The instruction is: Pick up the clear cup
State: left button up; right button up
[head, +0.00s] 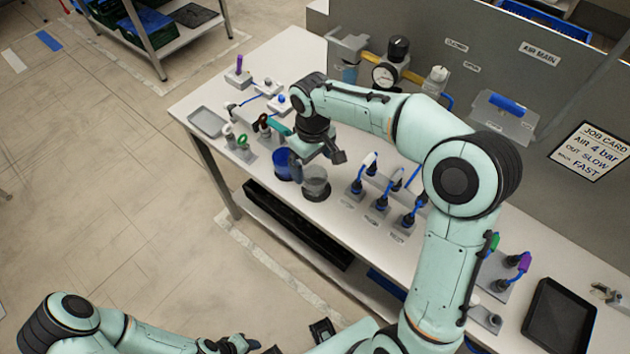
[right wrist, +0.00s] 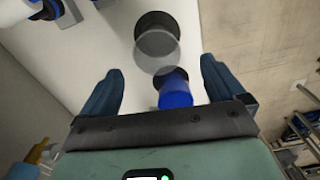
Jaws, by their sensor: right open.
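The clear cup (head: 315,183) stands upright on a dark round pad near the front edge of the bench. It also shows in the right wrist view (right wrist: 157,52), ahead of my fingers. A blue cup (head: 284,165) stands just to its left in the head view; in the right wrist view the blue cup (right wrist: 176,94) is closer to my palm, between the fingers. My right gripper (head: 319,160) is open and empty above the cups, partly hidden by its own wrist. My left gripper (head: 236,343) is low at the bottom edge, away from the bench; its jaws are unclear.
Blue-hosed fittings on grey blocks (head: 377,202) stand right of the cups. Small fixtures and a grey tray (head: 207,121) lie to the left. A gauge unit (head: 388,72) stands behind my right arm. A black tray (head: 559,316) is at the far right.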

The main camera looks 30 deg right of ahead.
aim_at(315, 180)
notch_tip(315, 180, down, 3)
jog(key=shift+w+d, duration=0.1)
jog(key=f, duration=0.5)
jog(key=shift+s+d, duration=0.15)
jog(key=shift+s, duration=0.05)
jog(key=c, duration=1)
